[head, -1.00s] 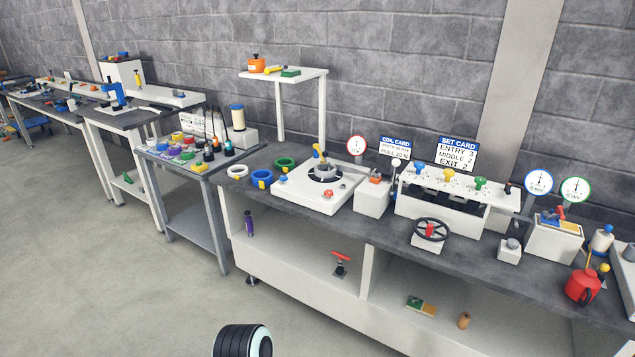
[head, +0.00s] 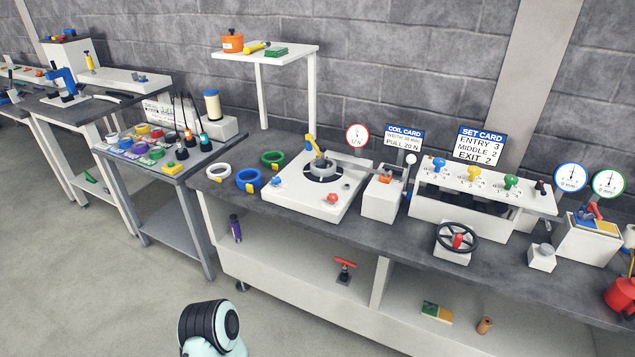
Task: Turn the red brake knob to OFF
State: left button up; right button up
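A small red knob (head: 332,198) sits at the front right corner of a white flat unit (head: 297,200) on the dark bench. It looks like the brake knob; its label and setting are too small to read. The unit also carries a blue knob (head: 276,182) at its front left and a round dark spindle (head: 322,172) with a yellow arm (head: 311,144). Neither of my grippers is in view. Only a black and pale joint of my own arm shows at the bottom edge, well away from the knob.
White, blue and green rings (head: 273,158) lie left of the unit. A white box (head: 383,200) with a lever and a black handwheel (head: 457,237) stand to its right. A raised shelf (head: 290,50) is behind. The floor (head: 110,290) in front is clear.

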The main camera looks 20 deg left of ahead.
aim_at(331, 197)
jog(key=i+j, duration=0.3)
jog(key=j, duration=0.2)
jog(key=i+j+u, duration=0.15)
jog(key=i+j, duration=0.2)
jog(key=j, duration=0.15)
